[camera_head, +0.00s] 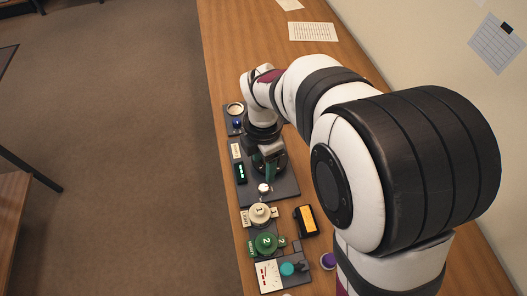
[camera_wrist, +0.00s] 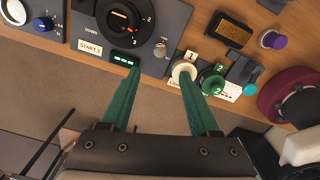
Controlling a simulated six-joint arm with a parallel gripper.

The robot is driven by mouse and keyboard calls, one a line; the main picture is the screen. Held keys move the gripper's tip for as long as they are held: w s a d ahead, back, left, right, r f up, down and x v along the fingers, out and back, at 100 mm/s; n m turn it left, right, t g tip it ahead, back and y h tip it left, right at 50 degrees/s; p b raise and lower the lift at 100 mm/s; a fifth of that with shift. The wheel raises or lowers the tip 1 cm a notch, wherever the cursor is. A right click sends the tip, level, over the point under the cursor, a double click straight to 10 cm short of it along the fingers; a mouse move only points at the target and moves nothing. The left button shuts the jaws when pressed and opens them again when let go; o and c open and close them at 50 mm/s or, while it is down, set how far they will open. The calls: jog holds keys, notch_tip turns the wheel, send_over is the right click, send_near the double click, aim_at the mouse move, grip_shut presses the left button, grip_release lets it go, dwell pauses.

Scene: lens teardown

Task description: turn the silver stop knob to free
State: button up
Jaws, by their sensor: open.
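The silver stop knob (camera_wrist: 160,48) is a small round knob at the corner of a dark panel (camera_wrist: 172,20). It also shows in the head view (camera_head: 264,188), near the panel's front end. My gripper (camera_wrist: 158,73) is open, with its two green fingers apart and nothing between them. In the wrist view the knob lies between and just beyond the fingertips, and the gap to it cannot be judged. In the head view my gripper is over the same panel. Any free marking by the knob is too small to read.
The panel also carries a black dial (camera_wrist: 121,15), a START label (camera_wrist: 90,47) and a green-lit display (camera_wrist: 123,57). A cream knob marked 1 (camera_head: 259,212) and a green knob marked 2 (camera_head: 266,242) stand close by. A yellow-black box (camera_head: 305,221) and a purple-topped knob (camera_head: 327,260) are on the table.

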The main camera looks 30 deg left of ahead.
notch_tip(320, 180, up, 4)
jog(key=shift+r, duration=0.15)
dwell(0.3)
jog(key=d+r+m, duration=0.4)
jog(key=d+m, duration=0.8)
jog(key=s+d+m+y, duration=0.1)
jog(key=s+d+m, duration=1.2)
jog(key=m, duration=1)
jog(key=shift+r+m+y, duration=0.15)
jog(key=shift+m+y, duration=0.25)
